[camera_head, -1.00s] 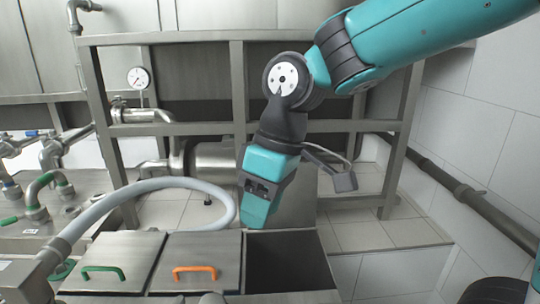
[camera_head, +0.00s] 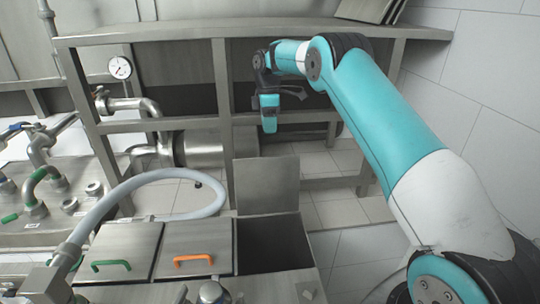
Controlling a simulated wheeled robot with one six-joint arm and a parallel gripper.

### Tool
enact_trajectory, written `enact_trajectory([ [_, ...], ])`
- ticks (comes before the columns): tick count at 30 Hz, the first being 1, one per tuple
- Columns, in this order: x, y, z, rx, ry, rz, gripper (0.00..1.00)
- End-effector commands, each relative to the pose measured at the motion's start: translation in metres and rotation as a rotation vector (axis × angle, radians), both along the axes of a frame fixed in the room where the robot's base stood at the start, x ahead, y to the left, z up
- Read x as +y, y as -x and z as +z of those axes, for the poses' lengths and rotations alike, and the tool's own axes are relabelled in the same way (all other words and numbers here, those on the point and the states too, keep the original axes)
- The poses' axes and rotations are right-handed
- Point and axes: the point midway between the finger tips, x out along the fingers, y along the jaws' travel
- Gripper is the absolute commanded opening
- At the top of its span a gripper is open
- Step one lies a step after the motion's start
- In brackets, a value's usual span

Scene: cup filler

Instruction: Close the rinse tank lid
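The rightmost tank opening (camera_head: 275,255) is dark and uncovered. A plain grey metal lid (camera_head: 265,186) stands upright along its back edge, so this tank is open. No handle shows on the face towards me. My gripper (camera_head: 269,127) is teal with dark parts, small in the picture, and points downward. It appears above and behind the upright lid, apart from it in the picture. Its fingers are too small to tell whether they are open or shut, and I see nothing held.
Two shut lids lie left of the opening: one with a green handle (camera_head: 110,265), one with an orange handle (camera_head: 193,258). A grey hose (camera_head: 150,182) curves behind them. A metal frame (camera_head: 226,90) with pipes stands behind. A wall is at right.

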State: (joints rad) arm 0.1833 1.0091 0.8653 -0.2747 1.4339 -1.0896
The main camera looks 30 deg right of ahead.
Motion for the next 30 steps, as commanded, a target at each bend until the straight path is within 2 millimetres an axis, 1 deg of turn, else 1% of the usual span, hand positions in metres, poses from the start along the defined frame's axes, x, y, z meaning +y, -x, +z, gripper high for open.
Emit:
enact_trajectory([
  [1,0.002,0.003,-0.013,0.004,0.0,0.001,0.39],
  [2,0.002,0.004,-0.017,0.006,-0.001,0.0,0.39],
  [9,0.005,0.012,-0.062,0.005,0.0,-0.001,0.39],
  [12,0.006,0.014,-0.078,0.004,0.001,0.0,0.39],
  [15,0.007,0.015,-0.089,0.001,0.001,0.0,0.39],
  [19,0.008,0.016,-0.097,0.0,0.001,0.0,0.39],
  [27,0.008,0.016,-0.099,-0.001,0.001,-0.001,0.39],
  [29,0.008,0.016,-0.099,-0.001,0.001,-0.001,0.25],
  [30,0.008,0.016,-0.099,-0.001,0.001,-0.001,0.16],
])
